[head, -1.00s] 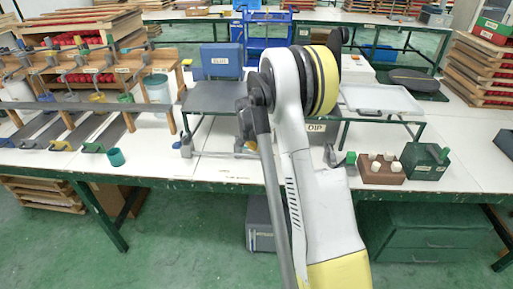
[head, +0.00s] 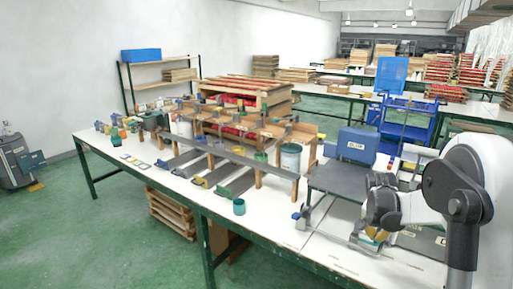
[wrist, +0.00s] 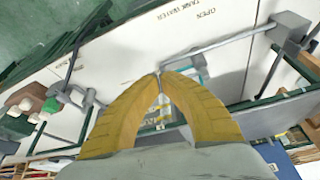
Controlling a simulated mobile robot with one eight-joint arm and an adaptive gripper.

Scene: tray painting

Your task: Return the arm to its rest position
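My gripper (wrist: 159,76) has two yellow fingers whose tips meet in the wrist view, with nothing seen held between them. It is above the white bench top (wrist: 110,60), apart from the things on it. In the head view my white and black arm is at the right edge, bent over the bench, and the yellow fingers show only partly below the dark wrist.
In the wrist view, a grey bar fixture (wrist: 222,39) lies ahead and a brown block with pale knobs (wrist: 22,108) sits left.

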